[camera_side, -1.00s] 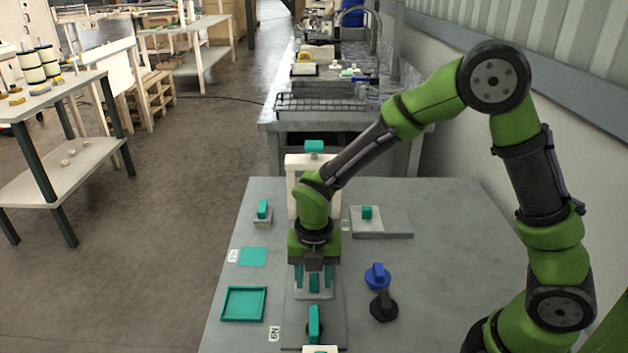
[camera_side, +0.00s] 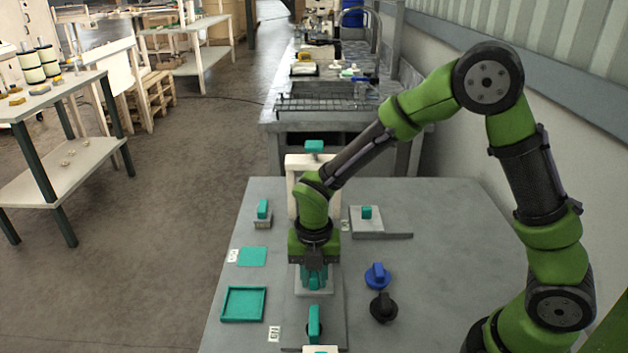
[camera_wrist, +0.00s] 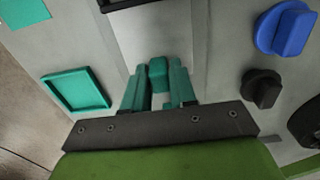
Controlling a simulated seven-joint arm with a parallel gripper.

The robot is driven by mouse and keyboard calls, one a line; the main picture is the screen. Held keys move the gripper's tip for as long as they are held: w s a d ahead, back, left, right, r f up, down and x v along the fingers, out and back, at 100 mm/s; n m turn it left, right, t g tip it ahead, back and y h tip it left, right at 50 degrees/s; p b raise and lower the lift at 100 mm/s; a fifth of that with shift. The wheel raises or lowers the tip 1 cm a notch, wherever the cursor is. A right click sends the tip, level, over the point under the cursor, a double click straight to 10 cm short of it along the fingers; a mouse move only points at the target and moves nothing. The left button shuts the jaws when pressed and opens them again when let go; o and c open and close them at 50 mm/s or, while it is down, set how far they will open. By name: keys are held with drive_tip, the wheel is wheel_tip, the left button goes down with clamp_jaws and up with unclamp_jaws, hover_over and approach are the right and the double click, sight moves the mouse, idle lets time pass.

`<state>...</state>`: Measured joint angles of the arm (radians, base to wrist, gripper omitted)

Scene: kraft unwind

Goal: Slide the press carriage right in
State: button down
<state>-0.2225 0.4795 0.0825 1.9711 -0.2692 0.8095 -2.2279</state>
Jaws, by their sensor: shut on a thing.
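The press carriage (camera_side: 326,292) is a light grey block with an upright teal handle (camera_side: 314,283). It sits on a long grey track plate (camera_side: 298,322), in front of a cream arch-shaped press frame (camera_side: 293,183) with a teal top knob (camera_side: 314,146). My gripper (camera_side: 314,276) points down and is shut on the carriage handle. In the wrist view, the teal fingers (camera_wrist: 160,92) stand on both sides of the teal handle (camera_wrist: 158,72). My wrist hides part of the press frame and the back of the track.
A teal lever (camera_side: 314,323) stands in front on the track. Blue (camera_side: 377,276) and black (camera_side: 383,307) knobs are on the right. A teal tray (camera_side: 243,304) and flat teal square (camera_side: 252,257) lie left. A plate with a teal grip (camera_side: 367,213) lies back right.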

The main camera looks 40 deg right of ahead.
drive_tip(key=shift+w+d, duration=1.1)
drive_tip(key=shift+w, duration=0.05)
drive_tip(key=c, duration=1)
unclamp_jaws()
wheel_tip(320, 180, up, 17)
